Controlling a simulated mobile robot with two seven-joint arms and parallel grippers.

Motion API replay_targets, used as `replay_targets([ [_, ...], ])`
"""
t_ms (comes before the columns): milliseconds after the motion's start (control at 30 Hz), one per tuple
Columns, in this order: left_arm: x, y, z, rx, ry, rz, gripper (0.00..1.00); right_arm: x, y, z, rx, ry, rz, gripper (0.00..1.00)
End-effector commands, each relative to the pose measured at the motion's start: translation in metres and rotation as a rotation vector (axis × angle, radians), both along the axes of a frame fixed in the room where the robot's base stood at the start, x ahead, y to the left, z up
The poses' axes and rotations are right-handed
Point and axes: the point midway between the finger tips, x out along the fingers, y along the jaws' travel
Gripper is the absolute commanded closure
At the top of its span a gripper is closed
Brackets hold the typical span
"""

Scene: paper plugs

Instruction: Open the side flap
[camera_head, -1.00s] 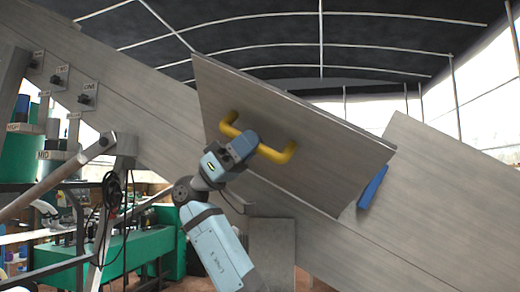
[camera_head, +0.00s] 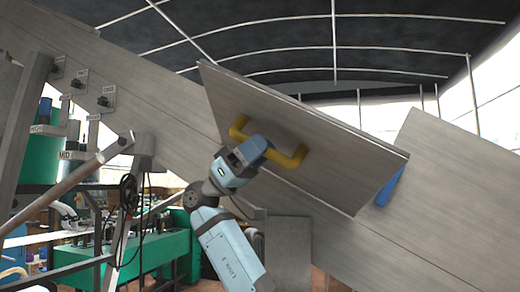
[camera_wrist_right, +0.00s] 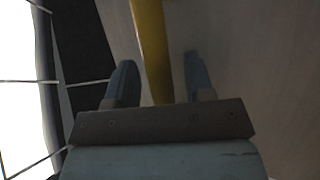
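The side flap (camera_head: 310,165) is a grey, wood-grained panel in the middle of the head view. It stands tilted against the long sloping grey chute (camera_head: 175,110), its upper edge rising above the chute. A yellow bar handle (camera_head: 288,159) is fixed to its face. My right gripper (camera_head: 258,148) is at the middle of this handle. In the right wrist view, the handle (camera_wrist_right: 150,45) runs between the two spread fingers of my right gripper (camera_wrist_right: 160,85), with gaps visible on both sides. The handle's middle is partly hidden in the head view. My left gripper is out of view.
A blue piece (camera_head: 389,189) shows by the flap's lower right edge. Labelled switches (camera_head: 107,103) sit on the chute at upper left. Green machinery (camera_head: 140,255) and a grey sloping frame bar (camera_head: 70,185) stand at left.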

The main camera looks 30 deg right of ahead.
Motion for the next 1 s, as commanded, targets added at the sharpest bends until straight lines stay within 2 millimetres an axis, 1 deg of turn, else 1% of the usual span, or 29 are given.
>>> replay_targets([
  [200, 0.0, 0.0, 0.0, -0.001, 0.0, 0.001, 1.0, 0.001, 0.001, -0.001, -0.001, 0.001, 0.0, 0.52],
  [333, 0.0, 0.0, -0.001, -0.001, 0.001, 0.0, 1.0, 0.008, 0.007, -0.008, 0.0, 0.002, 0.002, 0.52],
  [467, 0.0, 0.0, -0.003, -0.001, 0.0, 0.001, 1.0, 0.021, 0.021, -0.024, -0.001, 0.005, 0.002, 0.52],
  [600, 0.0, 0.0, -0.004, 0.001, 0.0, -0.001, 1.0, 0.039, 0.04, -0.044, -0.001, 0.004, 0.001, 0.52],
  [800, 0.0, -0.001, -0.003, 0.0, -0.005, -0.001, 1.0, 0.062, 0.062, -0.07, 0.0, 0.002, 0.0, 0.52],
  [1000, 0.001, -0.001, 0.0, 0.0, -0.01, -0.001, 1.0, 0.074, 0.075, -0.083, 0.0, 0.001, 0.001, 0.52],
])
